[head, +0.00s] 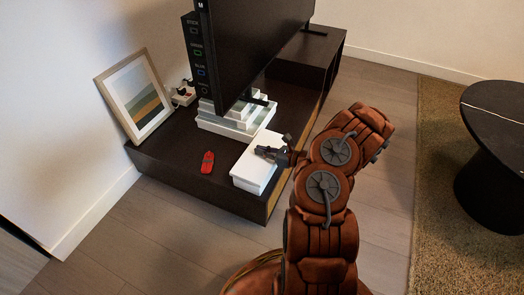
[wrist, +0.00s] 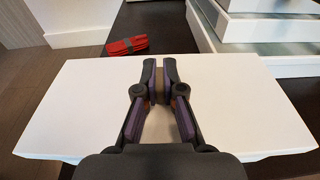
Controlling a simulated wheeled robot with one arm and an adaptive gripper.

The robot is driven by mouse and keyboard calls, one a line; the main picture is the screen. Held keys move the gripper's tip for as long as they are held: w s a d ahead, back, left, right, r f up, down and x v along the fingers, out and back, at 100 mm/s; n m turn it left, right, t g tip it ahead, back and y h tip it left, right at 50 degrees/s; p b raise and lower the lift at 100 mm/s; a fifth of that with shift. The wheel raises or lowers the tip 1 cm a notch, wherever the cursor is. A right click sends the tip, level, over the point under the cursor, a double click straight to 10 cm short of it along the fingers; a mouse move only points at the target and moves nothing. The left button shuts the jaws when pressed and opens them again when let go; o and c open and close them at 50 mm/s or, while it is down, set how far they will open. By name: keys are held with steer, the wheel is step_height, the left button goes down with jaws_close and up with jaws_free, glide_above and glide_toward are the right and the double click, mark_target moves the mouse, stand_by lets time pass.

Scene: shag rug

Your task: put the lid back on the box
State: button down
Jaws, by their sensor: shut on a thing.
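The white lid (wrist: 75,110) is a wide flat slab filling the middle of the wrist view. It shows in the head view as the pale top (head: 262,140) at the front of the dark TV stand. My gripper (wrist: 159,78) is shut on a small tan knob in the middle of the lid; in the head view my gripper (head: 264,152) is over the lid. The white box (head: 250,186) shows as a pale side below the lid. Whether the lid rests fully on the box or is slightly above it, I cannot tell.
White stacked boxes (head: 225,125) stand behind, under the television (head: 255,45). A framed picture (head: 138,97) leans on the wall. A black round table (head: 500,120) stands far right.

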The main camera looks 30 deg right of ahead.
steer(key=shift+f+b, duration=0.65)
steer(key=shift+f, duration=0.75)
steer(key=c, duration=1.2)
jaws_free()
steer(key=shift+r, duration=0.1)
steer(key=v, duration=1.2)
